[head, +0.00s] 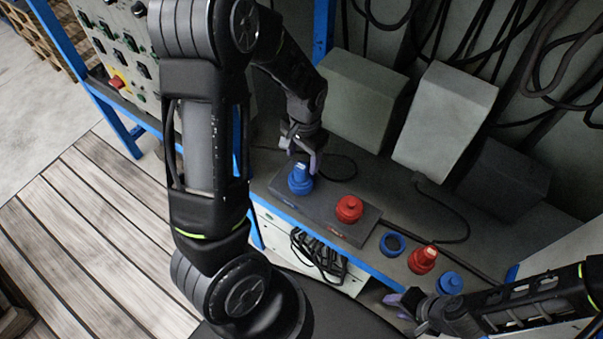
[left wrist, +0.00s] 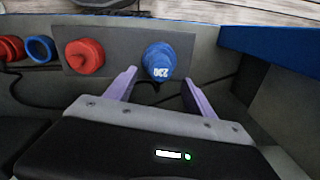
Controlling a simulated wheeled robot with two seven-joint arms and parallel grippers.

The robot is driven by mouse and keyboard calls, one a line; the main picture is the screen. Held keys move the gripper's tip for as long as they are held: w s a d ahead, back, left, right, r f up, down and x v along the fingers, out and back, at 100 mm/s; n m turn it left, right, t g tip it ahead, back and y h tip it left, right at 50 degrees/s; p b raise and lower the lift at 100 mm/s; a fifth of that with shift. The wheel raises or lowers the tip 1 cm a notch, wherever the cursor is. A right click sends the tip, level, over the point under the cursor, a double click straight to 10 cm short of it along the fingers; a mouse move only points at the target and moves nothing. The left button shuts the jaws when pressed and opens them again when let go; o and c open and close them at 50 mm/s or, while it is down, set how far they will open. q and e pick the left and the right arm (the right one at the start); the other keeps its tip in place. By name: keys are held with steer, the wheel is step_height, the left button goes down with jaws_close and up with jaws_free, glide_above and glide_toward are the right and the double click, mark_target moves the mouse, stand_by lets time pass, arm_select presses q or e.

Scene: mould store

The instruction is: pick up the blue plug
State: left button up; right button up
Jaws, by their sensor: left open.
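The blue plug (head: 300,182) stands upright at the left end of a dark grey block (head: 325,215) on the bench; I cannot tell how deep it sits. Its top carries white markings in the left wrist view (left wrist: 159,60). My left gripper (head: 302,152) is open and empty just behind and above the plug. In the left wrist view the plug shows just beyond and between the two purple fingertips (left wrist: 160,77), apart from them. My right gripper (head: 406,300) is low at the bench's front edge, and its finger gap is unclear.
A red plug (head: 348,208) stands on the block's right end. Right of the block are a blue ring (head: 392,244), another red plug (head: 422,260) and another blue piece (head: 450,283). Grey boxes (head: 443,115) and cables stand behind. A control panel (head: 115,45) is at left.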

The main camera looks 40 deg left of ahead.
mark_target(302, 166)
arm_select(q)
steer(key=shift+f, duration=0.1)
step_height(302, 166, down, 5)
steer(key=shift+s+f+p, duration=0.1)
steer(key=shift+s+p, duration=0.05)
steer(key=shift+p, duration=0.3)
steer(key=shift+c, duration=0.5)
jaws_close()
stand_by(0.4)
